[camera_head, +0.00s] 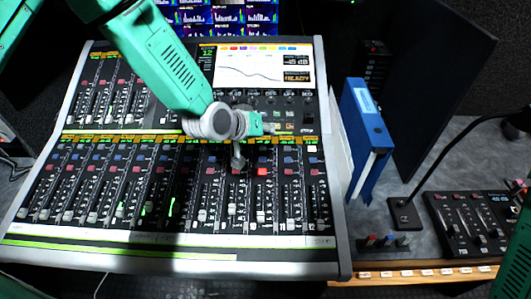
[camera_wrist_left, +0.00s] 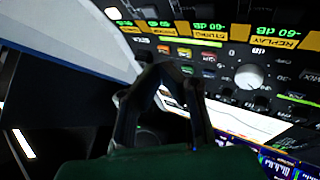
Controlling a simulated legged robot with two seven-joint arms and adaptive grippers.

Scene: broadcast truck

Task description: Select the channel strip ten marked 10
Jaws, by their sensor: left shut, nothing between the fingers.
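The mixing console (camera_head: 335,200) fills the middle of the head view, with a lower row of channel strips. Small marks near the bottom right of that row look like 11 and 12. Channel strip ten (camera_head: 261,200) appears to be the column just left of the 11; its own number is too small to read. A red button (camera_head: 262,172) is lit in that column. My left gripper (camera_head: 238,163) is shut and empty, pointing down over the column left of the red button; contact cannot be told. In the wrist view its fingers (camera_wrist_left: 165,75) meet before the panel. My right gripper is not seen.
A screen (camera_head: 262,68) stands at the console's top, with a green number like 12 beside it. A blue binder (camera_head: 368,135) stands right of the console. A black gooseneck base (camera_head: 403,213) and a small fader box (camera_head: 465,222) sit farther right.

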